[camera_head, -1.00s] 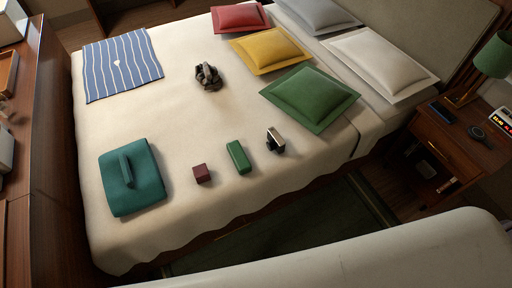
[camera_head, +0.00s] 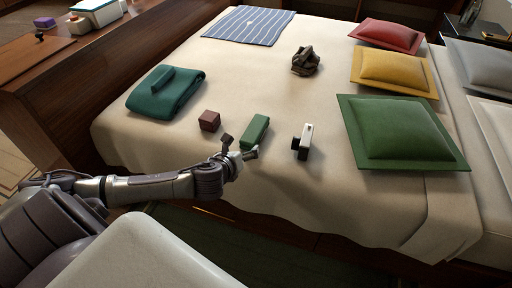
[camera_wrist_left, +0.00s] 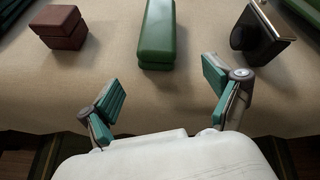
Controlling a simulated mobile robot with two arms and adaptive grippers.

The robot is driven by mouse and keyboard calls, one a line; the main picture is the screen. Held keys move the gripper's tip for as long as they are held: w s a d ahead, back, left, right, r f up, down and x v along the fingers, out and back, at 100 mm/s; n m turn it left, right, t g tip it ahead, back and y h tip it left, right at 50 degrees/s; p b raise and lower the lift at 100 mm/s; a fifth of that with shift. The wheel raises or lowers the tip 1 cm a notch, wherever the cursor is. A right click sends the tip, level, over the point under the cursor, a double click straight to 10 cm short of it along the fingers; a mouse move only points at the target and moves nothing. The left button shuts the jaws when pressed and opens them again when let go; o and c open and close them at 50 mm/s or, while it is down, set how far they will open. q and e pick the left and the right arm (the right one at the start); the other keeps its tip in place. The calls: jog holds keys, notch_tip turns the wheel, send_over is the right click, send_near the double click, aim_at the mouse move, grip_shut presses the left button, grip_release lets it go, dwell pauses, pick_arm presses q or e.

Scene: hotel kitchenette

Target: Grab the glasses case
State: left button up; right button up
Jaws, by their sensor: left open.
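The glasses case, a long green box with rounded edges (camera_head: 256,131), lies on the bed near its front edge. It also shows in the left wrist view (camera_wrist_left: 157,32), at the top centre. My left gripper (camera_head: 240,146) is at the near end of the case. In the left wrist view its two teal-padded fingers (camera_wrist_left: 163,85) are spread wide and empty, with the near end of the case ahead of the gap between them. My right gripper is not in view.
A dark red cube (camera_head: 209,120) sits left of the case, and a black-and-white camera-like object (camera_head: 303,142) stands to its right. A folded teal cloth (camera_head: 165,97), a dark crumpled item (camera_head: 305,61) and a green pillow (camera_head: 403,130) lie farther off on the bed (camera_head: 300,100).

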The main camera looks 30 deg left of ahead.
pick_arm(q)
jog(key=r+m, duration=0.1)
jog(key=m, duration=0.1)
jog(key=w+a+r+m+t+b, duration=0.1)
jog(key=m, duration=0.1)
jog(key=shift+w+a+r, duration=0.15)
jog(key=shift+r, duration=0.05)
jog(key=b, duration=0.1)
send_near(255, 128)
jog(key=shift+x, duration=1.2)
jog(key=shift+b+x, duration=0.3)
jog(key=shift+x, duration=0.75)
jog(key=shift+w+a+f, duration=0.2)
jog(key=shift+w+f, duration=0.05)
jog(key=shift+w, duration=0.15)
jog(key=b+x, duration=0.1)
jog(key=x, duration=0.1)
jog(key=shift+w+f+b, duration=0.25)
jog(key=shift+b, duration=0.1)
jog(key=shift+x, duration=0.8)
jog(key=shift+w, duration=0.3)
jog(key=c, duration=1.3)
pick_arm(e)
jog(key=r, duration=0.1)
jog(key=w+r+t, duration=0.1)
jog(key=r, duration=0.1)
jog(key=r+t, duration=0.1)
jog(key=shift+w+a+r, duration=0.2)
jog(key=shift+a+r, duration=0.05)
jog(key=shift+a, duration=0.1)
